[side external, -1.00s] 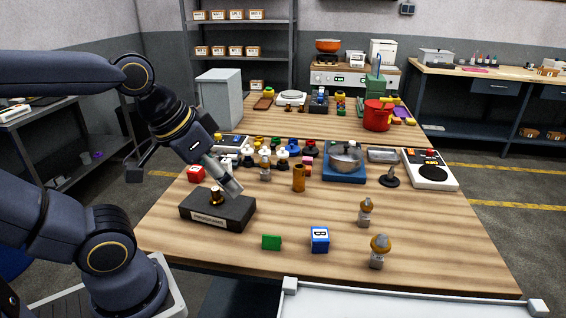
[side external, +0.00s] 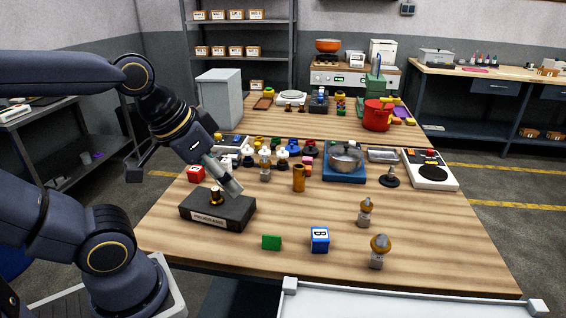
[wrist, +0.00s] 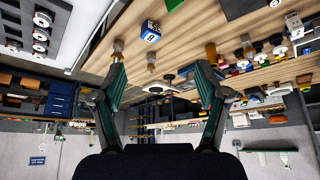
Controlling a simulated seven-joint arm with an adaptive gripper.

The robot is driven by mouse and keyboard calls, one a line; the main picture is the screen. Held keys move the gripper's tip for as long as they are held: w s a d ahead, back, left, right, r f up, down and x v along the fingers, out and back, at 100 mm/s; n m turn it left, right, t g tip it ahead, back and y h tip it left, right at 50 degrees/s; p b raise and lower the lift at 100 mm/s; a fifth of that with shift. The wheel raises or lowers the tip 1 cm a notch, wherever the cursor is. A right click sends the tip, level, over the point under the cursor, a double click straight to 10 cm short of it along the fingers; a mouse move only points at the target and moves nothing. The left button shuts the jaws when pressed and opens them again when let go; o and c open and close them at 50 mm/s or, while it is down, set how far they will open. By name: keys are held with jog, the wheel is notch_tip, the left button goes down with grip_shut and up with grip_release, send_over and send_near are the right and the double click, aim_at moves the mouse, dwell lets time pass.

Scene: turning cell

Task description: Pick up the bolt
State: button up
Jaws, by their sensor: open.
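My gripper (side external: 232,186) hangs above the right part of a black block with a white label (side external: 232,212), at the left of the table. In the wrist view my gripper (wrist: 162,84) has its two fingers spread wide, with nothing held between them. A small copper-coloured upright piece (side external: 216,195) stands on the block, just left of the fingers. Two grey pieces with orange-brown tops, one farther back (side external: 366,213) and one nearer (side external: 379,252), stand at the table's right. I cannot tell for sure which of these is the bolt.
A green block (side external: 271,242) and a blue lettered block (side external: 320,239) lie near the front edge. A brown cylinder (side external: 299,179) stands mid-table. Behind are a pot on a blue base (side external: 344,172), a white plate unit (side external: 430,170) and clustered small pieces.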

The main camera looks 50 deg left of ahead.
jog(key=shift+c, duration=1.1)
